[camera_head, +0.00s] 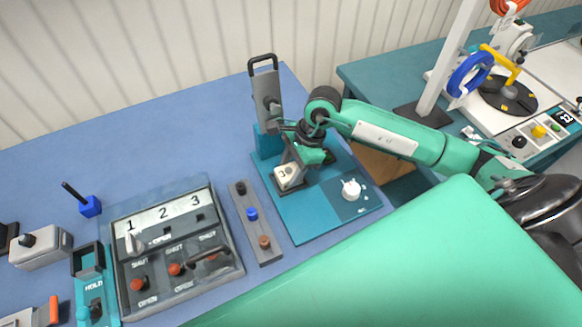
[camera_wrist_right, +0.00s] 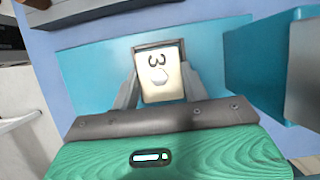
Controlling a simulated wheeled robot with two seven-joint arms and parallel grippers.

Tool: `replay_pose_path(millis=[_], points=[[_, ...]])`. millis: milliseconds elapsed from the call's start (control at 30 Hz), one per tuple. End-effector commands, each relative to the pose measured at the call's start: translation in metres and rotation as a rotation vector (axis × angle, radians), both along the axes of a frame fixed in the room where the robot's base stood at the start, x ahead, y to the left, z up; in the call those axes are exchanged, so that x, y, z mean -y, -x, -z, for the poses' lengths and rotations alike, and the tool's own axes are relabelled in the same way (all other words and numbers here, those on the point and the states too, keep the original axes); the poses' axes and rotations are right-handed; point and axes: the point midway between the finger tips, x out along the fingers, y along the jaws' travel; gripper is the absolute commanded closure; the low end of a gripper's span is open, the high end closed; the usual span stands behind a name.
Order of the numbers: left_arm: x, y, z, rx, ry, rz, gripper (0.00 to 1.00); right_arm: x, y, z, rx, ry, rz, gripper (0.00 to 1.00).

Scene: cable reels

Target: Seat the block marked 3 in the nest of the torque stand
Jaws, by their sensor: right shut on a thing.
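The cream block marked 3 (camera_head: 289,177) is at the nest of the torque stand (camera_head: 321,214), a teal base with a grey upright post (camera_head: 267,98). My right gripper (camera_head: 290,168) is shut on the block from above. In the right wrist view the block (camera_wrist_right: 160,75) lies between the two grey fingers of the gripper (camera_wrist_right: 161,88), with its 3 face showing. A dark square frame, the nest (camera_wrist_right: 158,45), shows around the block's far edge. I cannot tell whether the block sits fully down. My left gripper is not in view.
A white knob-like part (camera_head: 351,188) sits on the right of the stand's base. A grey strip with coloured buttons (camera_head: 255,222) and a numbered switch panel (camera_head: 176,250) lie to the left. A second table with a reel machine (camera_head: 508,95) stands at the right.

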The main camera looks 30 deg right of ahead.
Motion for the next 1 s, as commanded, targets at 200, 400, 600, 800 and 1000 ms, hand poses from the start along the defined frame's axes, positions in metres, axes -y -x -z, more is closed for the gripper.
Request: replay_pose_path(millis=[200,400,600,800,1000], points=[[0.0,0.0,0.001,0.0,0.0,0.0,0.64,0.0,0.0,0.001,0.001,0.0,0.0,0.81],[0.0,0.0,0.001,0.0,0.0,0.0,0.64,0.0,0.0,0.001,0.0,0.0,-0.001,0.31],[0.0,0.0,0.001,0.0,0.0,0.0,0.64,0.0,0.0,0.001,0.0,0.0,0.0,0.3],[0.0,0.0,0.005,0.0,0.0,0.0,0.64,0.003,0.0,-0.004,0.001,0.0,0.0,0.3],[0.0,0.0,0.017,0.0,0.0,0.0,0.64,0.017,0.0,-0.034,0.006,0.003,0.0,0.3]])
